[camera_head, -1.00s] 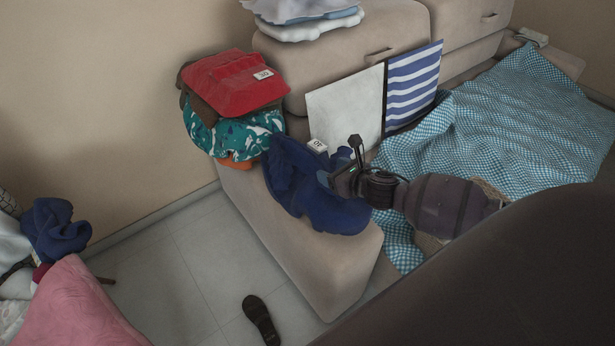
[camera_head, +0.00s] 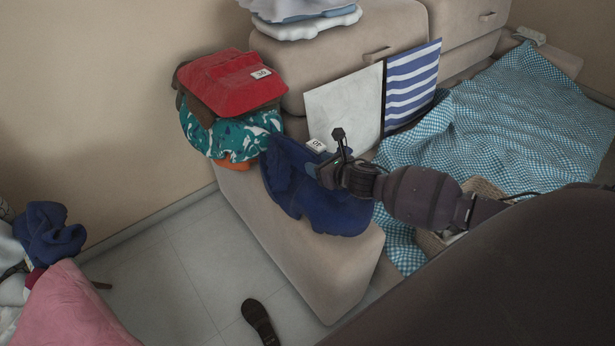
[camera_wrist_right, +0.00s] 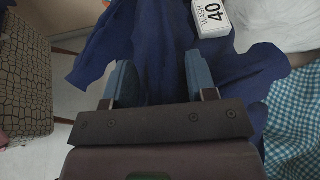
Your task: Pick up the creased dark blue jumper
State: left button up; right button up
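The creased dark blue jumper (camera_head: 318,200) lies draped over the sofa arm, with a white tag reading 40 (camera_head: 316,145) at its back edge. In the right wrist view the jumper (camera_wrist_right: 150,45) spreads beneath and ahead of the gripper, with the tag (camera_wrist_right: 211,17) at the top. My right gripper (camera_head: 322,172) is over the right part of the jumper. In the wrist view its two fingers (camera_wrist_right: 160,85) are apart, with blue cloth showing between them. Whether the fingertips touch the cloth I cannot tell. My left gripper is not in view.
A red folded garment (camera_head: 232,84) tops a pile at the sofa arm's back end. A white panel (camera_head: 345,108) and a blue-striped cloth (camera_head: 411,85) stand behind. A checked turquoise cloth (camera_head: 520,120) covers the seat. Another dark blue garment (camera_head: 48,235) lies at far left, near pink cloth (camera_head: 70,310).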

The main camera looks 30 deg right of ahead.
grip_shut()
